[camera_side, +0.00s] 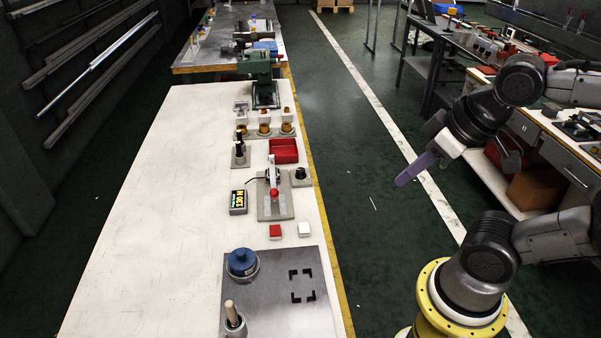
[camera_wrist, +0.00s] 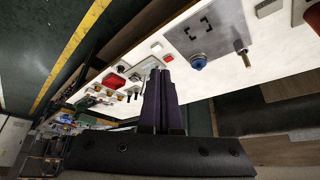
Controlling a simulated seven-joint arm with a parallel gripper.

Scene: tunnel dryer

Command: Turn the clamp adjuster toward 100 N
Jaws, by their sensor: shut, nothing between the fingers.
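The clamp fixture (camera_side: 274,207) is a grey plate on the white bench with an upright clamp and a red-tipped handle (camera_side: 274,193). A black knob (camera_side: 301,174) on a small base stands just right of it; I cannot tell for certain that this is the adjuster. A small black display (camera_side: 238,202) with lit yellow and green characters, too small to read, stands to the left. My gripper (camera_side: 403,180) has purple fingers, is shut and empty, and hangs over the aisle right of the bench, well away from the clamp. The wrist view shows its closed fingers (camera_wrist: 160,72).
A red tray (camera_side: 283,151) and several amber-topped parts stand behind the clamp. A red block (camera_side: 275,232) and a white block (camera_side: 304,229) lie in front. A metal plate (camera_side: 275,310) carries a blue knob (camera_side: 242,262) and a wooden-handled tool (camera_side: 233,315). The bench's left side is clear.

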